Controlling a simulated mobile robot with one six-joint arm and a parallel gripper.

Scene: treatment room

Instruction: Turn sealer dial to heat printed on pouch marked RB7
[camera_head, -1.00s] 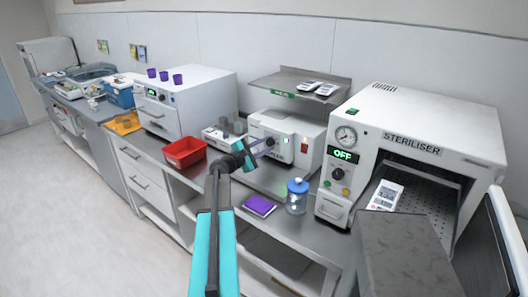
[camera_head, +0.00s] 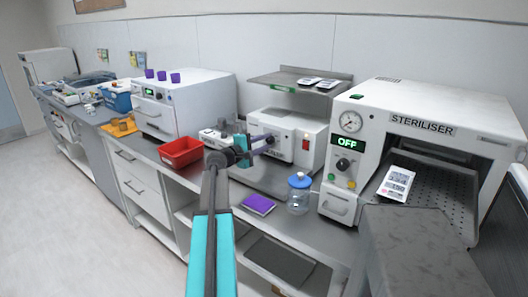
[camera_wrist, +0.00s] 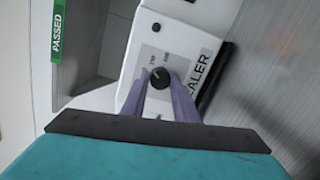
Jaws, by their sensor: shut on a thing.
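The white sealer (camera_head: 300,138) stands on the counter under a metal shelf. Its black dial (camera_wrist: 160,77) sits on the front face, with small markings around it that I cannot read. My gripper (camera_wrist: 161,80) is shut on the dial, one purple finger on each side of it. In the head view my gripper (camera_head: 268,141) meets the sealer's front, and the dial is mostly hidden. A white printed pouch (camera_head: 397,184) lies on the steriliser's tray, and two more pouches (camera_head: 310,81) lie on the shelf. Their print is too small to read.
The steriliser (camera_head: 410,118), its display reading OFF, stands right of the sealer. A blue-lidded jar (camera_head: 299,195) and a purple packet (camera_head: 258,204) stand in front. A red bin (camera_head: 181,153) is at left. The shelf (camera_head: 285,78) overhangs the sealer. A green PASSED label (camera_wrist: 57,31) shows at left.

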